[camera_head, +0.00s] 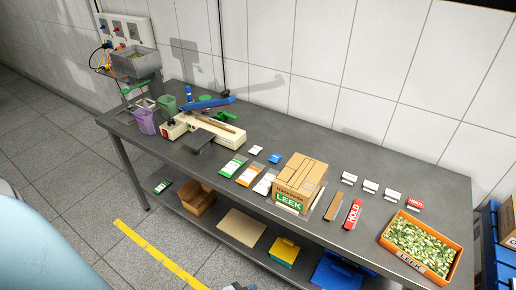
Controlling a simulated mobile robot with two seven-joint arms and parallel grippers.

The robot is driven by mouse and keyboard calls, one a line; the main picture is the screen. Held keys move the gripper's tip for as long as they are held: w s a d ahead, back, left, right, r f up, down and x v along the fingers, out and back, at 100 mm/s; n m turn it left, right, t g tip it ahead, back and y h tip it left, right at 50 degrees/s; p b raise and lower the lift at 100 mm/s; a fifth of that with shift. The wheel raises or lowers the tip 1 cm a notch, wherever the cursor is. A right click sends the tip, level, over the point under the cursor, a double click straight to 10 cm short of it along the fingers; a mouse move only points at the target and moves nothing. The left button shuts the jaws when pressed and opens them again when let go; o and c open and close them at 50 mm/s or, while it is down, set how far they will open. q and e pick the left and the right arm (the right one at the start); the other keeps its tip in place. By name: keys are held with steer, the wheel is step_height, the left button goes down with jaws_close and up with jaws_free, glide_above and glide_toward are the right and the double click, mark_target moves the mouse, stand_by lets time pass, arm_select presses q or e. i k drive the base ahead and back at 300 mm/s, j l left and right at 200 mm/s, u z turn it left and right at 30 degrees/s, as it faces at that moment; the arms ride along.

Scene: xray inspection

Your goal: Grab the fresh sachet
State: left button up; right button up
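Several flat sachets lie in a row on the grey table (335,178), left of the cardboard box. One is a green and white sachet (233,166), one an orange and white sachet (250,173), and one a mostly white sachet (266,182) close to the box. Another small green and white packet (163,186) lies on the shelf below the table. The print is too small to tell which sachet is marked fresh. Neither of my grippers is clearly in view, and nothing touches the sachets.
A LEEK cardboard box (301,180) stands right of the sachets. Blue crates (495,245) stand beyond the table's right end.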

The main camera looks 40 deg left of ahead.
mark_target(275, 158)
steer(key=u, duration=0.95)
